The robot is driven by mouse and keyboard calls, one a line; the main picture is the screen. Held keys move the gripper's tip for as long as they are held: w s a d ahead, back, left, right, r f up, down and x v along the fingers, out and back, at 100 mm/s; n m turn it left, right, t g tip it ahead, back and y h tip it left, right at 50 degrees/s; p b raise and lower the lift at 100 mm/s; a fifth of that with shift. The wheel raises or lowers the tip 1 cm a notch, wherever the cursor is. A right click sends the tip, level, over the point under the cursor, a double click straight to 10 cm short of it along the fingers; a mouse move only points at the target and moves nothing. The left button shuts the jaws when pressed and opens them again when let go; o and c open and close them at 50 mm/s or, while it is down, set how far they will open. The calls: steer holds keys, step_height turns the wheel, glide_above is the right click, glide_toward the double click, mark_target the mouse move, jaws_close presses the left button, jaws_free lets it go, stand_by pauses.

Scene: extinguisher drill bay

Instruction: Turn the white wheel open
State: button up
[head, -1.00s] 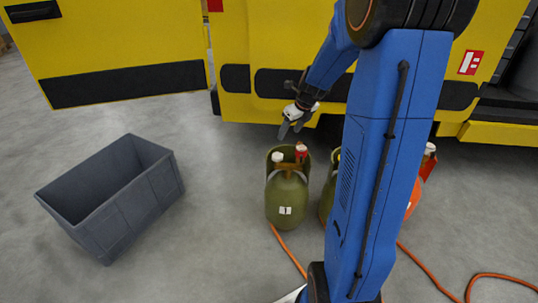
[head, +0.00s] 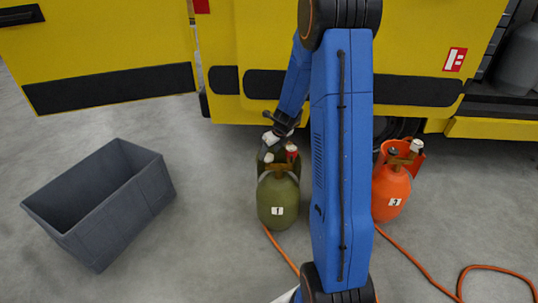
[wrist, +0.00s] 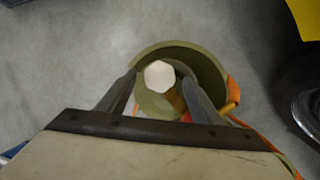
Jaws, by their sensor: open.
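The white wheel (head: 268,157) is on top of the olive cylinder (head: 278,203) labelled 1, beside a red-and-white fitting (head: 291,150) inside the collar. In the wrist view the white wheel (wrist: 159,74) shows as a pale, many-sided knob between the two fingers. My gripper (head: 272,141) is open just above the cylinder's top. In the wrist view my gripper (wrist: 159,80) has one finger on each side of the wheel, with gaps visible. I cannot tell how far the fingertips are above the wheel.
A grey crate (head: 140,205) stands on the floor at left. An orange cylinder (head: 392,192) labelled 3 stands at right, with orange hoses (head: 420,270) on the floor. The yellow vehicle (head: 230,50) is close behind. My arm hides the space between the cylinders.

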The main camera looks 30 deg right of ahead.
steer(key=shift+x, duration=0.95)
steer(key=shift+c, duration=0.7)
steer(key=c, duration=0.9)
steer(key=shift+c, duration=0.2)
